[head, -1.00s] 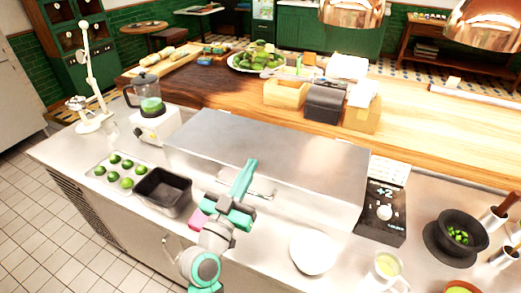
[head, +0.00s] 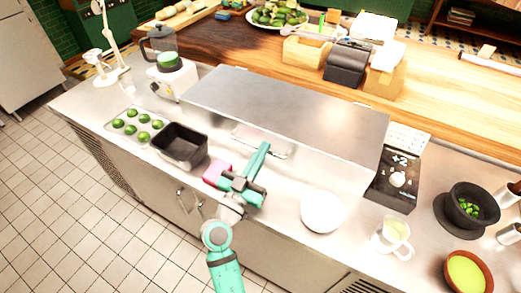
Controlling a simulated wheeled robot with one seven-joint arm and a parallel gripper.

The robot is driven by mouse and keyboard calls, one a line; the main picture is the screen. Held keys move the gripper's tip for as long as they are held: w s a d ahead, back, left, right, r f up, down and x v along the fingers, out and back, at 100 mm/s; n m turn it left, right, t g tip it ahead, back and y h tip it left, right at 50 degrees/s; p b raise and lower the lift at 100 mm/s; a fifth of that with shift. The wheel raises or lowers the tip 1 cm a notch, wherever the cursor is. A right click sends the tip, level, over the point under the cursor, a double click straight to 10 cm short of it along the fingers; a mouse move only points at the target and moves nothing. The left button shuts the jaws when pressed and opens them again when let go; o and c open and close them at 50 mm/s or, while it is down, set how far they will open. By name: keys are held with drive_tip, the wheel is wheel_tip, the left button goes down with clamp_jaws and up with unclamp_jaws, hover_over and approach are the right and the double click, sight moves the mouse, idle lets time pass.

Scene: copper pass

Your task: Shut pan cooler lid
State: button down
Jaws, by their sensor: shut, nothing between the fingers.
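The pan cooler's wide steel lid (head: 285,103) is in the middle of the head view. Its front edge stands above the counter, with a bright, open-looking space under it. A shallow metal pan (head: 275,142) shows below that edge. My teal gripper (head: 263,148) is shut and empty, in front of the lid. Its tips overlap the pan in the picture and lie just below the lid's front edge. I cannot tell whether they touch anything.
A white bowl (head: 322,211) and a scale (head: 394,185) are to the right. A blender (head: 168,62) stands behind left.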

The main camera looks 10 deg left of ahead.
drive_tip(key=shift+d, duration=0.2)
drive_tip(key=shift+r, duration=0.1)
drive_tip(key=s+a+f, duration=0.1)
drive_tip(key=s, duration=0.1)
drive_tip(key=s+a+f, duration=0.1)
drive_tip(key=s+f, duration=0.1)
drive_tip(key=s, duration=0.1)
drive_tip(key=s+a+f, duration=0.1)
drive_tip(key=s, duration=0.1)
drive_tip(key=shift+s+f, duration=0.35)
drive_tip(key=shift+f, duration=0.1)
drive_tip(key=shift+w, duration=0.15)
